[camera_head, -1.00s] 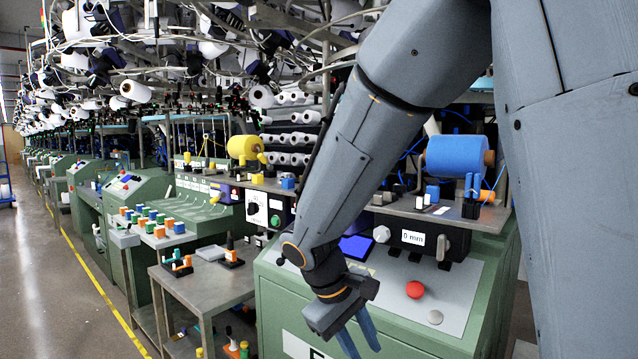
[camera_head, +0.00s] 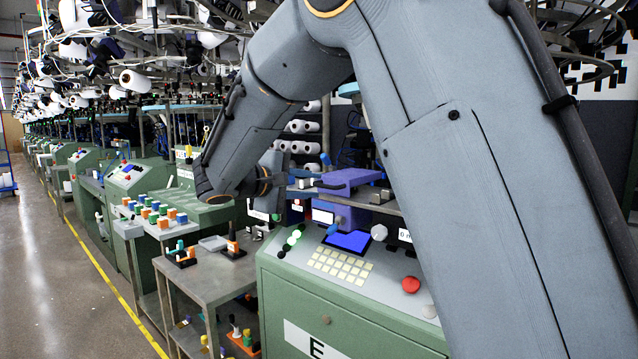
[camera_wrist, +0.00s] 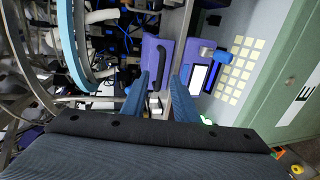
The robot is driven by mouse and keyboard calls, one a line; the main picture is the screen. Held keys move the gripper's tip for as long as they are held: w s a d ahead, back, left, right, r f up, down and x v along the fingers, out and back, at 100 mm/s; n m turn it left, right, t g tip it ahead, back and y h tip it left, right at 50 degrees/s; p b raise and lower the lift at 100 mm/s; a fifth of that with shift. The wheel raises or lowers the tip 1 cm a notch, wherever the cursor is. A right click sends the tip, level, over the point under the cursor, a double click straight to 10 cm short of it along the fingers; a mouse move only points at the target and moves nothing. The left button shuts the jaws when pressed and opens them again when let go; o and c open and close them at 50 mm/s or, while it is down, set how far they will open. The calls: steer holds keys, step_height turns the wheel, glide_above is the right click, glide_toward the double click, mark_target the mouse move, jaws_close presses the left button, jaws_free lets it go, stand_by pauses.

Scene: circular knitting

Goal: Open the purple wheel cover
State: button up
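The purple wheel cover (camera_head: 350,180) forms the top of a purple box with a display face (camera_head: 350,216) on the green machine. A black handle (camera_wrist: 159,68) runs along the cover; it also shows in the head view (camera_head: 328,185). I cannot tell whether the cover is shut or slightly raised. My gripper (camera_head: 305,180) is at the left of the cover, close to the handle. In the wrist view my gripper (camera_wrist: 164,76) has its blue fingers apart, one near the handle's end, the other over the display face's edge. Contact cannot be told.
A blue knob (camera_wrist: 212,54) projects beside the white display. The control panel carries a blue screen (camera_head: 348,241), yellowish keys (camera_head: 340,266) and a red button (camera_head: 411,284). A grey side table (camera_head: 205,262) stands at the left. My arm hides the machine's right side.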

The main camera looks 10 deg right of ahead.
mark_target(322, 186)
steer(key=shift+p+x, duration=0.45)
steer(key=shift+x, duration=1.4)
jaws_close()
